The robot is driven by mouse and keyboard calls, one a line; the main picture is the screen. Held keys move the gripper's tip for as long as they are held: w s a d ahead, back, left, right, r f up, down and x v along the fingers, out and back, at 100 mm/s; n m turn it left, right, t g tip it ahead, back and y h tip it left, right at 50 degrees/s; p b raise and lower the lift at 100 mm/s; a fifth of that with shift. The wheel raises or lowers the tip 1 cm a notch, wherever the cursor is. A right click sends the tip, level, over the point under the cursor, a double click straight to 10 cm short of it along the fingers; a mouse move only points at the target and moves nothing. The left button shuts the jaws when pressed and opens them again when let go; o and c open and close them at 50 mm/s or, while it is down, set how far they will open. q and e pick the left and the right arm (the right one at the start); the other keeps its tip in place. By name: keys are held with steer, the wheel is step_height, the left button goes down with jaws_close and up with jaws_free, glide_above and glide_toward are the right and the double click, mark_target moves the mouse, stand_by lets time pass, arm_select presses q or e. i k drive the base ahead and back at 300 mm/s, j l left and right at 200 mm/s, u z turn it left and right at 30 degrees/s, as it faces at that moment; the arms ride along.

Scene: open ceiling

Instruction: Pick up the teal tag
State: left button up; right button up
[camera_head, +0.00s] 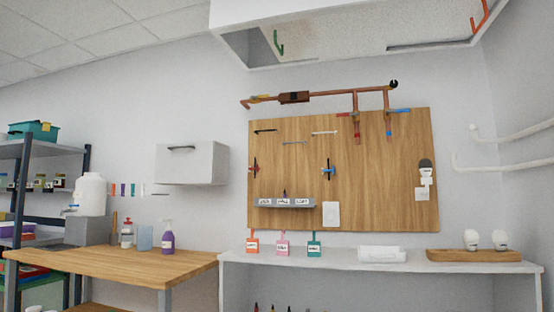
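The teal tag (314,249) is a small upright piece with a white label and a narrow top part. It is at the white counter (345,262), below the wooden wall panel. It is the rightmost of three similar tags; a pink tag (283,248) is to its left and an orange tag (252,246) is farther left. I cannot tell whether the tags stand on the counter or hang just behind it. The label is too small to read. Neither of my grippers is in view.
A folded white stack (382,254) and a wooden tray (470,256) with two white bulbs are right of the tags. The wooden table (110,265) at left holds a purple spray bottle (167,240). Copper pipes (330,95) run above the wooden panel (385,180).

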mark_target(314, 247)
steer(key=i+j, duration=0.2)
steer(key=i, duration=0.2)
steer(key=i+j, duration=0.25)
steer(key=i, duration=0.15)
steer(key=i+j, duration=0.2)
steer(key=i, duration=0.2)
